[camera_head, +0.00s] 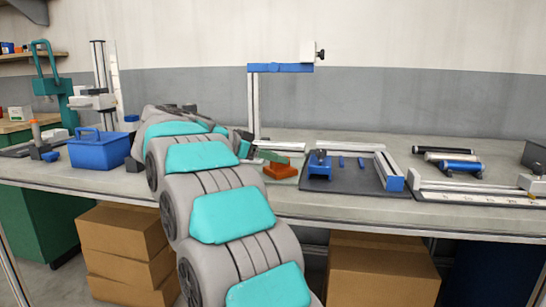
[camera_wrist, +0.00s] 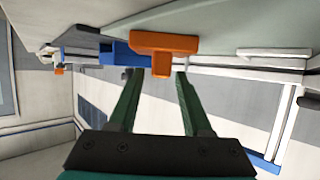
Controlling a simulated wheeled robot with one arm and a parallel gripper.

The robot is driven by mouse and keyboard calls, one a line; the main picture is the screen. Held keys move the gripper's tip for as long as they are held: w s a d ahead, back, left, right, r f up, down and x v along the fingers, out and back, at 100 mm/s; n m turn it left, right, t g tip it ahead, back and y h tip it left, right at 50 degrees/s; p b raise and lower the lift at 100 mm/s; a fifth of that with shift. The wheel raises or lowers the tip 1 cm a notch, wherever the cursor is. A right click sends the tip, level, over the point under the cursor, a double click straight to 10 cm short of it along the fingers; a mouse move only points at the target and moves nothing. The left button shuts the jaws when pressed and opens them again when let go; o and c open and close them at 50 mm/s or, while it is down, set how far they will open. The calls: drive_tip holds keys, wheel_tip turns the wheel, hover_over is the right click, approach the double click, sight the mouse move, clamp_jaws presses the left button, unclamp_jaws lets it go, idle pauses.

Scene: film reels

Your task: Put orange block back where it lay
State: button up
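The orange block (camera_head: 280,171) lies on the workbench near its front edge, just right of my arm in the head view. In the wrist view the orange block (camera_wrist: 165,45) shows a wide bar with a short stub, just beyond my fingertips. In the head view my arm hides most of the gripper. A green shape (camera_head: 268,156) shows behind the block there; I cannot tell whether it is my fingers.
A dark mat (camera_head: 340,181) with a blue-ended frame lies right of the block. A blue caddy (camera_head: 98,152) stands left of my arm. A tall post with a blue crossbar (camera_head: 280,68) rises behind the block. Rollers (camera_head: 460,166) lie farther right.

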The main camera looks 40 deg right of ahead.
drive_tip(key=shift+o, duration=0.4)
drive_tip(key=shift+a+r, duration=0.1)
drive_tip(key=shift+r, duration=0.1)
drive_tip(key=v, duration=1.1)
drive_tip(key=shift+a+r+p, duration=0.15)
drive_tip(key=shift+a+p, duration=0.15)
drive_tip(key=shift+a, duration=0.05)
